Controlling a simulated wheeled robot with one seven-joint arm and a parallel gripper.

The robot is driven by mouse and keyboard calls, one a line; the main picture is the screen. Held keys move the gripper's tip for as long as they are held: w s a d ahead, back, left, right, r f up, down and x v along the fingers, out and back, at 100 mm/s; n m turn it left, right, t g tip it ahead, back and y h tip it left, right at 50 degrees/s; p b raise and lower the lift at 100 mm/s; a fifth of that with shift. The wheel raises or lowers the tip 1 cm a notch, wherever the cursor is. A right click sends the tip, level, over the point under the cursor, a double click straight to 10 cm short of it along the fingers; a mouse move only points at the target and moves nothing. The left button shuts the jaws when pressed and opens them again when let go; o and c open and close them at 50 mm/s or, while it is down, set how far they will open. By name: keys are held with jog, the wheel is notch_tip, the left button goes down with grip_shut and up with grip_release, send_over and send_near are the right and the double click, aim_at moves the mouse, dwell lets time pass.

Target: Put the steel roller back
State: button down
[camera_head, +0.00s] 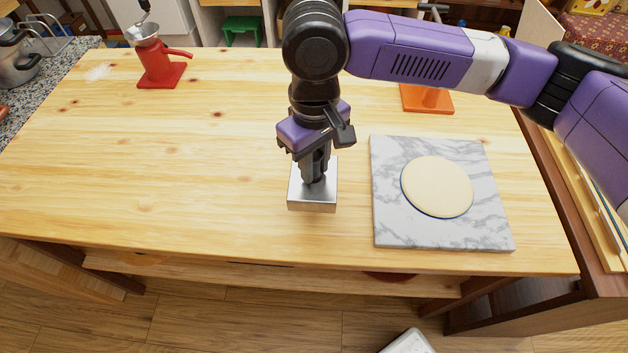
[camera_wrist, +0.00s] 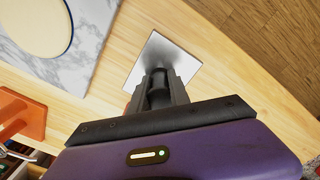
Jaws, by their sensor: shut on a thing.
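A square, flat-topped steel block (camera_head: 298,190) is at the front middle of the wooden table, left of the marble slab. It looks like a block, not a round roller. My gripper (camera_head: 314,178) points down over it, shut on a dark upright handle at its centre. In the wrist view, the fingers (camera_wrist: 159,95) close around this dark handle, and the bright steel plate (camera_wrist: 158,52) shows beyond them. I cannot tell whether its underside touches the table. No separate cylindrical steel roller is visible.
A marble slab (camera_head: 400,232) with a pale round dough disc (camera_head: 437,186) lies to the right. A red stand (camera_head: 161,70) stands at back left, and an orange base (camera_head: 427,99) at back right. The wooden table (camera_head: 150,150) is mostly clear at left.

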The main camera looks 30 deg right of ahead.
aim_at(315, 155)
jog(key=shift+f, duration=3.1)
jog(key=shift+f, duration=0.4)
jog(key=shift+s+f, duration=0.15)
jog(key=shift+f, duration=0.2)
jog(key=c, duration=1.2)
grip_release()
jog(key=shift+f, duration=0.1)
notch_tip(315, 155, up, 14)
jog(key=shift+f+b, duration=0.15)
jog(key=shift+b, duration=0.25)
